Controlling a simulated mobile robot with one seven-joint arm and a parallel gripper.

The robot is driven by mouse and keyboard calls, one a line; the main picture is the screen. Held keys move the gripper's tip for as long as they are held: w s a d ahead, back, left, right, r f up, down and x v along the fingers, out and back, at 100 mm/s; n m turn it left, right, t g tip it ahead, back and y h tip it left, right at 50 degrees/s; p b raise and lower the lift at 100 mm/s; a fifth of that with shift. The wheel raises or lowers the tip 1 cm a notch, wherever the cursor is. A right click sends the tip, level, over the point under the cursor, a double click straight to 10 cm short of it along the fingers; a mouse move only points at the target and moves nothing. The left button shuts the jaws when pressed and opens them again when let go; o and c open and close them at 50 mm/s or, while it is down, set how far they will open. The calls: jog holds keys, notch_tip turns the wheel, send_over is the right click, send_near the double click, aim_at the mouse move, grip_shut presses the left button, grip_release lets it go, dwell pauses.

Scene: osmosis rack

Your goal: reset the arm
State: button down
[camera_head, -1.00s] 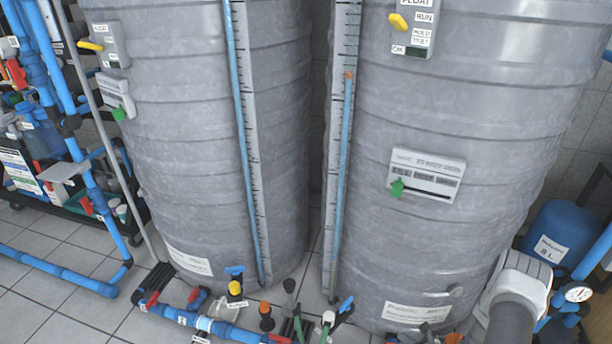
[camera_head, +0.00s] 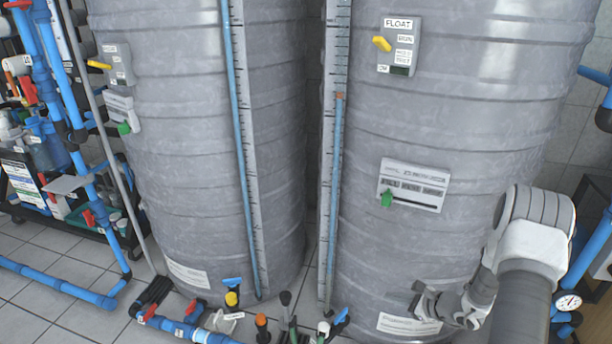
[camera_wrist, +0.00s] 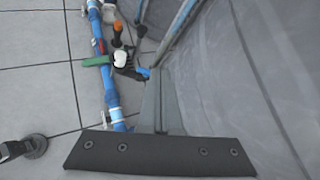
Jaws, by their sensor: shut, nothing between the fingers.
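My arm (camera_head: 525,255) reaches in from the lower right of the head view. My gripper (camera_head: 422,300) is at its end, in front of the lower part of the right grey tank (camera_head: 450,110). It is shut and empty. In the wrist view, my gripper (camera_wrist: 160,95) shows as grey fingers beyond a dark plate, pointing toward the tank's foot and the floor pipes. I cannot tell the exact gap between the gripper and the tank.
A left grey tank (camera_head: 195,130) stands beside the right one. Blue pipes with valves (camera_head: 185,328) run along the tiled floor (camera_head: 60,325). A control box with a green knob (camera_head: 413,187) is on the right tank. A gauge (camera_head: 569,301) is at right.

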jog(key=s+a+r+n+g, duration=0.2)
jog(key=s+a+r+n, duration=0.15)
jog(key=r, duration=0.55)
jog(key=s+a+r+n+g, duration=0.1)
jog(key=s+a+r+n, duration=0.1)
jog(key=a+r+n, duration=0.5)
jog(key=s+a+r+n+g, duration=0.2)
jog(key=s+r+n, duration=0.1)
jog(key=r, duration=0.7)
jog(key=s+d+r+n+t+h, duration=0.1)
jog(key=s+r+n+h, duration=0.4)
jog(key=s, duration=0.5)
jog(key=s+d+r+n+t+h, duration=0.1)
jog(key=s+r+n+h, duration=0.1)
jog(key=s+r+n, duration=0.5)
jog(key=s+r+m+p, duration=0.1)
jog(key=s+r+p, duration=0.2)
jog(key=r+p, duration=2.1)
jog(key=shift+d+r, duration=0.15)
jog(key=shift+r, duration=0.45)
jog(key=shift+f+m, duration=0.1)
jog(key=shift+m, duration=0.15)
